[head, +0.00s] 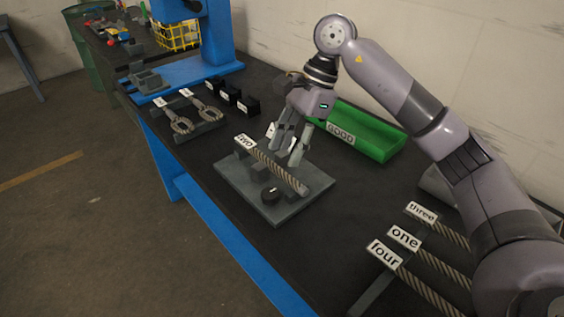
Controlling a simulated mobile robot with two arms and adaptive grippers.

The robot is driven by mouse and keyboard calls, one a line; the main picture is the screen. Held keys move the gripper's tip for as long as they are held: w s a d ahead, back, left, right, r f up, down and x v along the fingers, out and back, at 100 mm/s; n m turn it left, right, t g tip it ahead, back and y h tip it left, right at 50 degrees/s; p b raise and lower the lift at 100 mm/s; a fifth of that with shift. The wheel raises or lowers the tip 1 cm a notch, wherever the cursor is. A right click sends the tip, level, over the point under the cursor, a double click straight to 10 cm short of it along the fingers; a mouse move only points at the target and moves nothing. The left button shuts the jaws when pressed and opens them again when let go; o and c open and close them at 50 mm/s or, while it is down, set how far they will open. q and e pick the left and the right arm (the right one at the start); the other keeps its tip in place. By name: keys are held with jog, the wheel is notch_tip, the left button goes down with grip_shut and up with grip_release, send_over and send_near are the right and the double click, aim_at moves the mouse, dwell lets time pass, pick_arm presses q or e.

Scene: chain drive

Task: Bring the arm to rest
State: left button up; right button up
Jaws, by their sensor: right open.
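My right gripper (287,146) points down over the grey plate (240,190) in the middle of the bench. It is open, with its fingers just above or beside a rope-like bar labelled "two" (275,170) on that plate. I cannot tell whether the fingers touch it. A small dark round part (270,193) sits on the plate in front of the bar. My right arm (400,90) reaches in from the right side. My left gripper is not in view.
A green tray labelled "GOOD" (378,142) lies behind the gripper. Bars labelled "three" (421,212), "one" (404,238) and "four" (384,253) rest at right. Black blocks (229,96), a rack with looped parts (200,125) and a blue press (220,35) stand farther left.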

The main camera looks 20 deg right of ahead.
jog(key=shift+d+r, duration=0.1)
jog(key=shift+r, duration=0.2)
